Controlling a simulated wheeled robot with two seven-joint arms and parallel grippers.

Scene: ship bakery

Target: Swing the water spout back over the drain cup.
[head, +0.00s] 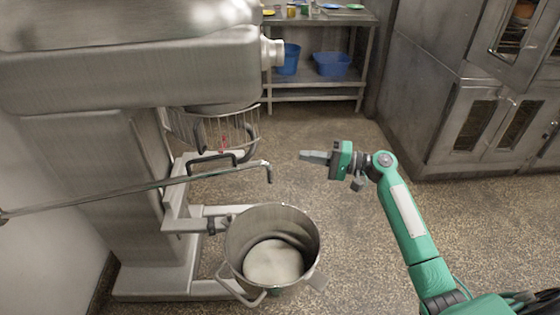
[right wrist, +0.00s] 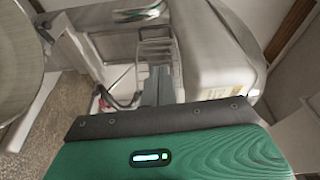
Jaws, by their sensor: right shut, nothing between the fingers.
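The water spout (head: 130,189) is a long thin metal pipe reaching in from the left wall. It has a dark raised handle (head: 213,157), and its bent-down tip (head: 269,174) hangs just behind the mixer bowl's far rim in the picture. I cannot make out a drain cup. My right gripper (head: 303,156) is shut and empty, to the right of the spout tip and apart from it in the head view. Its grey fingers (right wrist: 160,88) also show in the right wrist view, pointing towards the mixer. My left gripper is not in view.
A large metal mixer (head: 130,75) with a wire guard (head: 240,132) stands at left. Its steel bowl (head: 235,240) sits low in front. A shelf rack (head: 318,84) with blue tubs (head: 332,64) stands at the back, ovens (head: 440,90) at right. Floor between is clear.

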